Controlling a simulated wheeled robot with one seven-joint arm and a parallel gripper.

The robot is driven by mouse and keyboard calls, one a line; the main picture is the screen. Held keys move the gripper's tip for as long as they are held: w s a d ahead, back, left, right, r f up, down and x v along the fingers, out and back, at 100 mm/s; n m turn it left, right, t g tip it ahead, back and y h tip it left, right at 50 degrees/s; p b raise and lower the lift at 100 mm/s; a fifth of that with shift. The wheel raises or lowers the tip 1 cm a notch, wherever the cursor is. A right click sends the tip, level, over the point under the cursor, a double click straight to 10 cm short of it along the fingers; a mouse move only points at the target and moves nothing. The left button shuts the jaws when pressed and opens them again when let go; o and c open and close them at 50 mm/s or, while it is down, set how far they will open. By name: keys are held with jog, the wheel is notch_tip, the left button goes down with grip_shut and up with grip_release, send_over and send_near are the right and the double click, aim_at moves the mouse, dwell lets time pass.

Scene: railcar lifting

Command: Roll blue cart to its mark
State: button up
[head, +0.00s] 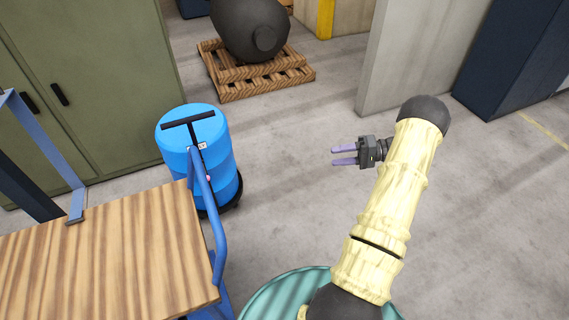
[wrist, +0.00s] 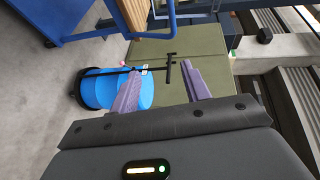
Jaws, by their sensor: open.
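The blue cart appears to be a blue drum (head: 222,172) on a low black wheeled base, left of centre in the head view. It carries a black T-shaped handle (head: 187,120) with a small white label on its post. My gripper (head: 333,155) is open and empty, right of the drum and apart from it, with its lilac fingers pointing left. In the wrist view the drum (wrist: 98,88) lies beyond the fingers, and the handle's crossbar (wrist: 168,68) shows between the fingertips (wrist: 161,70), farther off. I cannot make out a floor mark.
A wooden-topped trolley with a blue frame (head: 110,250) stands close in front of the drum. A green cabinet (head: 90,80) is behind it. A wooden pallet (head: 260,80) bears a dark round vessel. A grey partition (head: 415,60) stands right. Floor between drum and gripper is clear.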

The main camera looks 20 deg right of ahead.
jog(key=shift+a, duration=0.1)
jog(key=p+x, duration=0.5)
jog(key=x, duration=1.2)
jog(key=shift+w, duration=0.2)
jog(key=shift+a+f, duration=0.1)
grip_shut()
dwell(0.8)
